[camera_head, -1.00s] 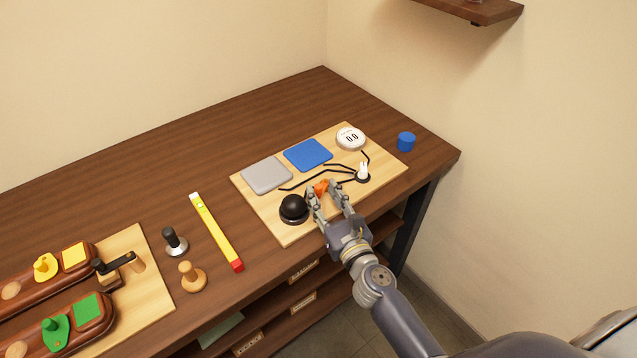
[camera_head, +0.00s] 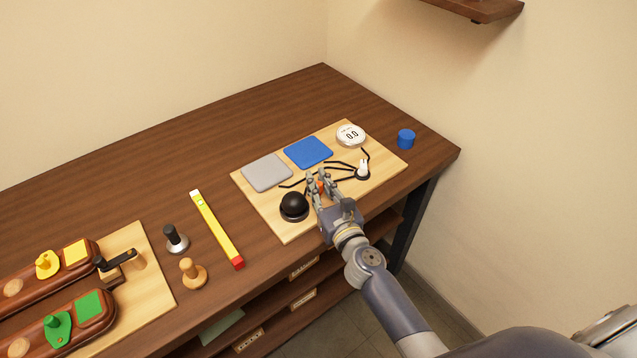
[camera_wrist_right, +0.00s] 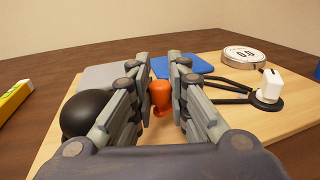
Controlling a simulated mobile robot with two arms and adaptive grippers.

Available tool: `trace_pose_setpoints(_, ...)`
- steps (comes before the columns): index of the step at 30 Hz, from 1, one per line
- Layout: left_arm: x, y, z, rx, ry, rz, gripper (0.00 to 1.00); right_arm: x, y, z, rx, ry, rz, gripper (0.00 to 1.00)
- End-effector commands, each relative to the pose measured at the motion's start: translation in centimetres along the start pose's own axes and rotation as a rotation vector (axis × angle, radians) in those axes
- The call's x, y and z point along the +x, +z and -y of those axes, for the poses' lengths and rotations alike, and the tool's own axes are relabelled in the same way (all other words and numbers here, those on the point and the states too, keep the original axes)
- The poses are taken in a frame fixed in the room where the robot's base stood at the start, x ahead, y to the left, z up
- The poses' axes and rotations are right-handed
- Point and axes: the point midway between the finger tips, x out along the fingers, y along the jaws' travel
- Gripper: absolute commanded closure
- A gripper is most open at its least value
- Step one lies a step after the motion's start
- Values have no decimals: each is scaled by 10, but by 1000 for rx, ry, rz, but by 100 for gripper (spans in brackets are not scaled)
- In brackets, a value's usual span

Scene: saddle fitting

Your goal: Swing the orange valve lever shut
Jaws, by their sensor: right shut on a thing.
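The orange valve lever (camera_wrist_right: 160,95) shows between the fingers in the right wrist view. In the head view only a small bit of orange (camera_head: 320,186) shows, mostly hidden by the fingers. My right gripper (camera_head: 320,180) is shut on the lever, and its fingers also show on both sides of it in the right wrist view (camera_wrist_right: 161,75). The lever is on the light wooden board (camera_head: 385,180). The valve body is hidden by the gripper. My left gripper is not in view.
A black ball (camera_head: 294,205) stands just left of the gripper, and a white knob (camera_head: 363,169) with black tubes stands to the right. Grey (camera_head: 267,173) and blue pads (camera_head: 308,153) and a round gauge (camera_head: 351,135) lie behind. A yellow level (camera_head: 217,230) lies further left.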

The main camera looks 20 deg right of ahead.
Motion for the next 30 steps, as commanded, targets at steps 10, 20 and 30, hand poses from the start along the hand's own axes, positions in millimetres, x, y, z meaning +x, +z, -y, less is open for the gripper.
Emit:
trace_pose_setpoints(10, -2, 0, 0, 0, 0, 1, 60, -2, 0, 3, -5, 67, -1, 100)
trace_pose_setpoints(20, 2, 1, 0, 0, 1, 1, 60, -8, -2, 14, -6, 300, -1, 100)
trace_pose_setpoints(30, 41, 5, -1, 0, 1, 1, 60, -12, -6, 28, -5, 620, 1, 100)
